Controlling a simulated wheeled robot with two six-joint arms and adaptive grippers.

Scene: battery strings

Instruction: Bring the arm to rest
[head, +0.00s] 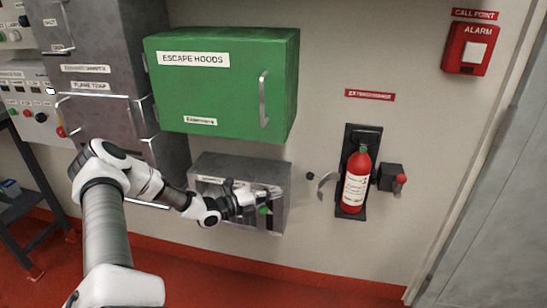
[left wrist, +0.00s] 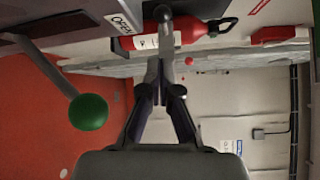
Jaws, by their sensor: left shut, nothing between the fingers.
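My left arm reaches in from the left in the head view. Its gripper (head: 268,194) is in front of the grey wall box (head: 240,166) under the green cabinet. In the left wrist view the gripper's fingers (left wrist: 161,64) are together with nothing between them. A lever with a green ball knob (left wrist: 88,112) is left of the fingers there, apart from them. The knob also shows in the head view (head: 264,210), just below the gripper. The gripper and wrist hide part of the box front. My right arm is not in view.
A green escape hoods cabinet (head: 222,90) is above the box. A red extinguisher (head: 356,180) hangs to the right, between a curved grey handle (head: 326,183) and a red-knobbed lever (head: 401,179). Grey cabinets (head: 95,45) stand left. The red floor (head: 190,270) is clear in front.

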